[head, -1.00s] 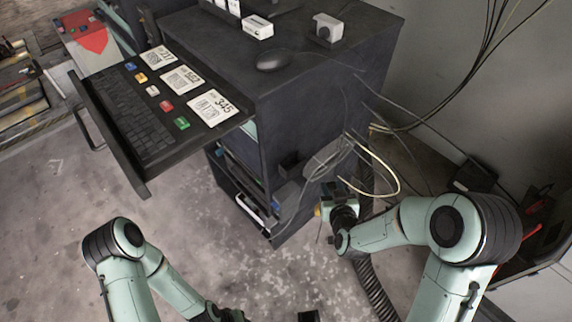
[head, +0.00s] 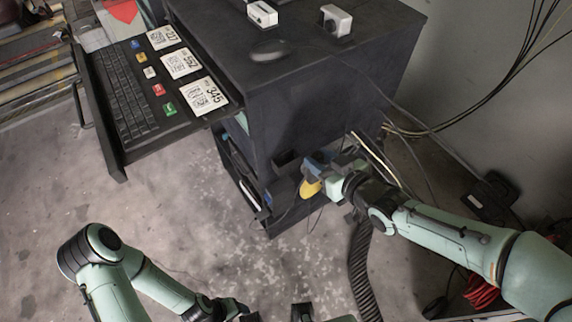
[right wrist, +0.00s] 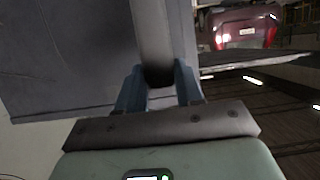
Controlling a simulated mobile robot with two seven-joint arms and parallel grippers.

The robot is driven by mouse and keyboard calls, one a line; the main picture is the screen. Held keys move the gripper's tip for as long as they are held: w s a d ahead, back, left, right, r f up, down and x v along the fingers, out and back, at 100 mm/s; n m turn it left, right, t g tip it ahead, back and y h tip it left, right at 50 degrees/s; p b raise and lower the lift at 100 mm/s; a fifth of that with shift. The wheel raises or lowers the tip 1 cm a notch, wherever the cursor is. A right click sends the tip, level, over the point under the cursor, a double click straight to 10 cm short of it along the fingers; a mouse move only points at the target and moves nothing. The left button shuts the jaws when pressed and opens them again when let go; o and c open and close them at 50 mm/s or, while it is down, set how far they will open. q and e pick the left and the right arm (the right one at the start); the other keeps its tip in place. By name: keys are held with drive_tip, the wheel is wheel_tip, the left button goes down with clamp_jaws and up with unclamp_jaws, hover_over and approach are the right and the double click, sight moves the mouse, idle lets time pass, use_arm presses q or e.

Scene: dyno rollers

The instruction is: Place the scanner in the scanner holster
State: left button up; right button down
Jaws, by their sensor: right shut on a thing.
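My right gripper (head: 318,168) is at the right side face of the dark cabinet. It is shut on the scanner (head: 311,189), whose yellow part shows below the fingers in the head view. In the right wrist view the two blue-grey fingers (right wrist: 160,88) close on a dark grey rounded part of the scanner (right wrist: 153,45). A small dark box on the cabinet side, apparently the scanner holster (head: 287,161), is just left of the gripper. Scanner and holster look close but apart; contact is unclear. My left gripper (head: 272,314) is cut off at the bottom edge, its jaws unclear.
The cabinet (head: 330,80) carries a mouse (head: 268,51) and a small white device (head: 335,20) on top. A pulled-out keyboard tray (head: 122,174) with number cards juts left. Loose cables (head: 375,160) hang behind the right gripper.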

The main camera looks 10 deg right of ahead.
drive_tip(key=v, duration=0.4)
drive_tip(key=shift+w+d+r, duration=0.15)
drive_tip(key=shift+w+d, duration=0.05)
drive_tip(key=shift+d, duration=0.05)
drive_tip(key=shift+w, duration=0.2)
drive_tip(key=w+a+b, duration=0.1)
drive_tip(key=w+a, duration=0.1)
drive_tip(key=w, duration=0.3)
drive_tip(key=w+a+b, duration=0.1)
drive_tip(key=w, duration=0.4)
drive_tip(key=w+a+b, duration=0.1)
drive_tip(key=w+a, duration=0.1)
drive_tip(key=w, duration=0.3)
drive_tip(key=shift+w+a, duration=0.3)
drive_tip(key=shift+a, duration=0.05)
drive_tip(key=shift+w+a+f, duration=0.1)
drive_tip(key=shift+w+f, duration=0.35)
drive_tip(key=shift+f, duration=0.4)
drive_tip(key=shift+f+b, duration=0.45)
drive_tip(key=shift+f, duration=2.2)
use_arm(q)
drive_tip(key=f, duration=0.1)
drive_tip(key=s+f, duration=0.1)
drive_tip(key=f, duration=0.2)
drive_tip(key=shift+s+f, duration=0.15)
drive_tip(key=shift+s, duration=0.25)
use_arm(e)
drive_tip(key=shift+s, duration=0.1)
